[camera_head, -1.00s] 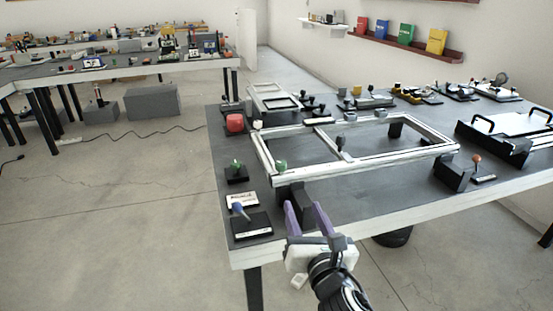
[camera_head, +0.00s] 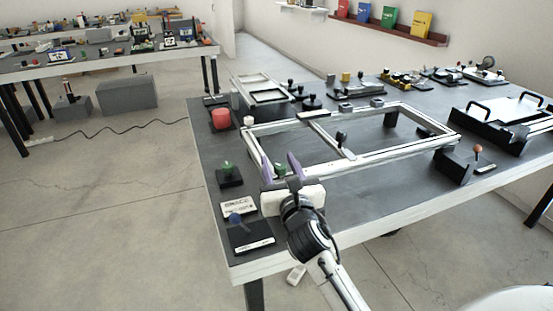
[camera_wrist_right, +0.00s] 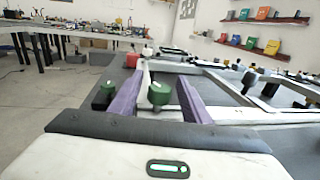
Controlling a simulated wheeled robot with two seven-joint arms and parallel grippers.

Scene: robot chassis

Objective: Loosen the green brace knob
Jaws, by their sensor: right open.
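The green brace knob (camera_head: 281,169) sits on the near left corner of a pale metal frame on the table. In the right wrist view the green knob (camera_wrist_right: 160,92) stands upright on a pale rail, between the two purple fingers. My right gripper (camera_head: 280,163) is open, with its fingers to either side of the knob; gaps show on both sides in the wrist view (camera_wrist_right: 160,84). The gripper body partly hides the knob's surroundings in the head view. My left gripper is not in view.
Another green knob (camera_head: 228,169) stands on a black base to the left. A blue-knobbed black block (camera_head: 250,236), a white label plate (camera_head: 239,208) and a red knob (camera_head: 221,118) are also near the left edge. The frame (camera_head: 360,162) has a black knob (camera_head: 341,138) on its crossbar.

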